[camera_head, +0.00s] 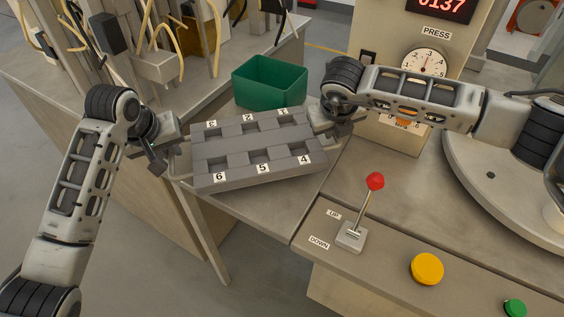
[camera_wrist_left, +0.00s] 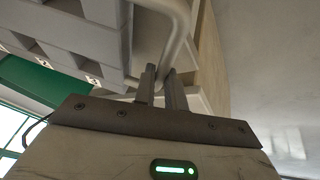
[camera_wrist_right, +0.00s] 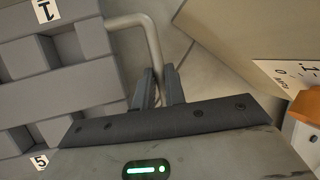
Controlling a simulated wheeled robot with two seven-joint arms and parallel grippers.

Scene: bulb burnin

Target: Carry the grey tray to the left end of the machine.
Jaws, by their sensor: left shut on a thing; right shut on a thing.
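The grey tray (camera_head: 255,152) has several numbered compartments, labelled 6, 5 and 4 along the near side. It is held between my two grippers above the table and looks slightly tilted, its right side further back. My left gripper (camera_head: 168,153) is shut on the tray's left handle, a bent bar that shows in the left wrist view (camera_wrist_left: 178,25). My right gripper (camera_head: 328,127) is shut on the right handle, seen in the right wrist view (camera_wrist_right: 150,40). No bulbs show in the compartments. The machine's gauge panel (camera_head: 425,60) stands at the right, marked PRESS.
A green bin (camera_head: 270,85) stands just behind the tray. A red-knobbed lever (camera_head: 375,182), a yellow button (camera_head: 427,268) and a green button (camera_head: 514,307) are on the front right panel. A round plate (camera_head: 500,180) lies at right. Hanging cables and fixtures (camera_head: 150,50) crowd the back left.

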